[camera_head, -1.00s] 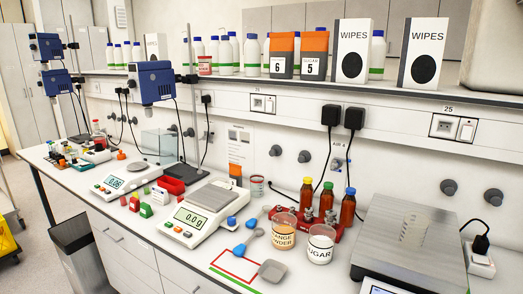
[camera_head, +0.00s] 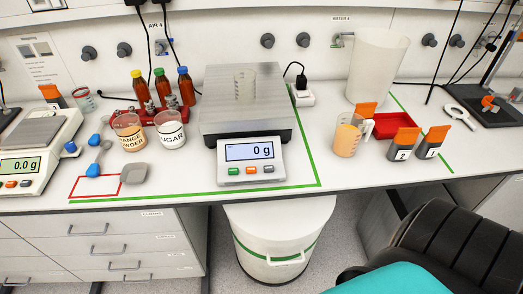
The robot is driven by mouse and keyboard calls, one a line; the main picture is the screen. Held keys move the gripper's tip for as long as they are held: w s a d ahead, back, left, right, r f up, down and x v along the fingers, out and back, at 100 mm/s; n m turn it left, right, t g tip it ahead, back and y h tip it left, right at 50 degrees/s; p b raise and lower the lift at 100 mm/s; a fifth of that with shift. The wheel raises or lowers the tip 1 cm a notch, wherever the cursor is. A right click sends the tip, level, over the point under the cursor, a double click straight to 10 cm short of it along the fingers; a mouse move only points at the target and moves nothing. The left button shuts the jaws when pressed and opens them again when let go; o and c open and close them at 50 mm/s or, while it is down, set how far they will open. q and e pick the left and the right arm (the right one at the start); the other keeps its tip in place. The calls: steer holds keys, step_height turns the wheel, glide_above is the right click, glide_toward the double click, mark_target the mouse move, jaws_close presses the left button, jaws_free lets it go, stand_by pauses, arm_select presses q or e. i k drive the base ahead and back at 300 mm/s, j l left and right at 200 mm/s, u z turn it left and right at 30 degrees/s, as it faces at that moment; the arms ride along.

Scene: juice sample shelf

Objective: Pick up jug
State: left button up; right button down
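A clear jug (camera_head: 348,138) with a handle on its right side and orange contents stands upright on the white bench, right of the large scale. A much larger translucent white vessel (camera_head: 377,65) stands behind it near the wall; I cannot tell which of the two the task means. Neither of my grippers is in view.
A large scale (camera_head: 247,118) reads 0 g and bears a clear beaker (camera_head: 245,87). A red tray (camera_head: 391,124) and orange-topped blocks numbered 2 (camera_head: 402,145) and 1 (camera_head: 431,143) sit right of the jug. A black and teal chair (camera_head: 450,250) stands in front.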

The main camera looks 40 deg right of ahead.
mark_target(351, 126)
steer(key=z, duration=1.9)
